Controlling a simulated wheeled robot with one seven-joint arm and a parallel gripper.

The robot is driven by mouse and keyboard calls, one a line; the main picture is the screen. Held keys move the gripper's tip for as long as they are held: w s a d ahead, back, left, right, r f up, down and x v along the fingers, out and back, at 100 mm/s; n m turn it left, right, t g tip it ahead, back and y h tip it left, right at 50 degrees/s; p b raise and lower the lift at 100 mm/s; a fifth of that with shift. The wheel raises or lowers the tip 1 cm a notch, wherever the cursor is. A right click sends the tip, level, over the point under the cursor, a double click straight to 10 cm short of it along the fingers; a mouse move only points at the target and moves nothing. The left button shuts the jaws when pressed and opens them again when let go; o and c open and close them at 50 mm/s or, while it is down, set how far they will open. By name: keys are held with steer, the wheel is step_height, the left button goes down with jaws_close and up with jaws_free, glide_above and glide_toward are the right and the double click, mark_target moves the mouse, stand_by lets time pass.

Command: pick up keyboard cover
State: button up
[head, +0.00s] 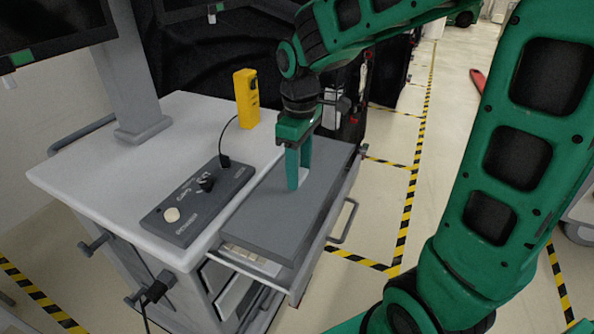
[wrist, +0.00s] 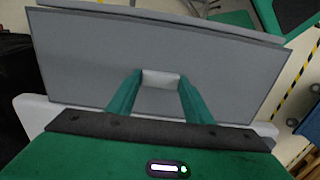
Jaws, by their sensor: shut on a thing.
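The keyboard cover (head: 268,218) is a flat dark grey plate over the pull-out tray on the right side of the cart. The light edge of a keyboard (head: 250,258) shows below its near end. My gripper (head: 298,182) points down at the cover's middle, its green fingers touching its top. In the wrist view my gripper (wrist: 160,82) has one finger on each side of a small pale handle (wrist: 160,79) on the cover (wrist: 90,65) and is shut on it. I cannot tell whether the cover is raised off the tray.
The cart top (head: 130,170) holds a dark control box (head: 198,200), a yellow handheld device (head: 246,98) with a cable, and a monitor post (head: 128,90). Black draped covers (head: 220,60) stand behind. Floor with striped tape (head: 412,190) is open right of the cart.

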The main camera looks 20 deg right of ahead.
steer(key=shift+r, duration=1.55)
